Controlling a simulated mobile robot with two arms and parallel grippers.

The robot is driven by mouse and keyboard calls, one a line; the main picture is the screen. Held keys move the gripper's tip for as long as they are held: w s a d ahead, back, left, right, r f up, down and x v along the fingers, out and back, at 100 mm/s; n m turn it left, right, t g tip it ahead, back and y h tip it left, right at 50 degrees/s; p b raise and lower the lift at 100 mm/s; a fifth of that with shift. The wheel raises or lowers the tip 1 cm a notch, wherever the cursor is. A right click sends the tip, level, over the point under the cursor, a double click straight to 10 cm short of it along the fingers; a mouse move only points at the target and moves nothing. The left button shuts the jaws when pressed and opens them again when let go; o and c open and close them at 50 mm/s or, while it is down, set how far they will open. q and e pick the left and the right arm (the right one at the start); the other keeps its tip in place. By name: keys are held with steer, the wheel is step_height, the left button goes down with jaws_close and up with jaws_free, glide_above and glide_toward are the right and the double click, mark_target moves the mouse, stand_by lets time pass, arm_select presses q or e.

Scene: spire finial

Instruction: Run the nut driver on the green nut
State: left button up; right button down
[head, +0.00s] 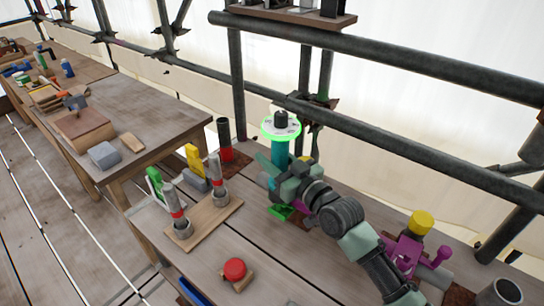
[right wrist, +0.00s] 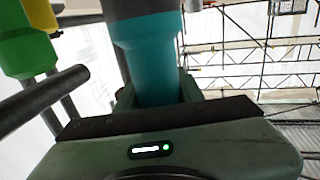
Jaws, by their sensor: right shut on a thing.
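My right gripper (head: 277,168) is shut on an upright teal cylinder, which looks like the nut driver (head: 280,151). A white disc with a bright green rim (head: 268,130) and a dark centre shows at its top. In the right wrist view the teal body (right wrist: 153,68) sits between the jaws of the gripper (right wrist: 158,98), with a grey part beyond it. A bright green piece (head: 283,212) shows partly below the gripper; I cannot tell whether it is the green nut. The driver's lower end is hidden by the gripper. My left gripper is not in view.
A wooden board (head: 205,222) bears two grey posts with red bands. Green (head: 154,181) and yellow (head: 193,158) pieces stand near it. A red button (head: 234,268) lies in front. A yellow-topped purple fixture (head: 404,250) stands right. Scaffold pipes (head: 400,138) run behind the table.

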steer(key=shift+f, duration=0.4)
